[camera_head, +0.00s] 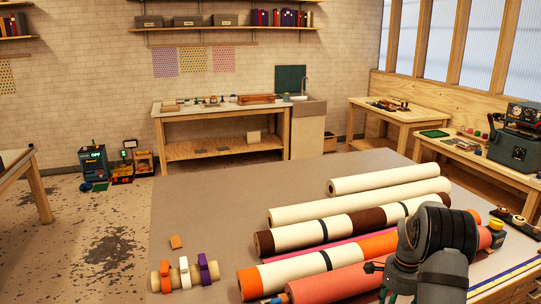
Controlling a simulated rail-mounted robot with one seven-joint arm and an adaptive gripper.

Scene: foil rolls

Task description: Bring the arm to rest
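My arm (437,245) is at the lower right, its dark grey links in front of the right part of the rolls. A small dark part (373,267) at its left side may belong to my gripper; the fingers cannot be made out, nor whether they hold anything. Several rolls lie side by side on the large table (220,200): two plain cream rolls (385,179) at the back, a cream roll with brown ends (295,236), a thin pink roll (345,246), an orange-and-cream roll (290,273) and a coral roll (335,287) at the front.
The table's left and back areas are clear. Workbenches (215,110) stand along the far wall and right side.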

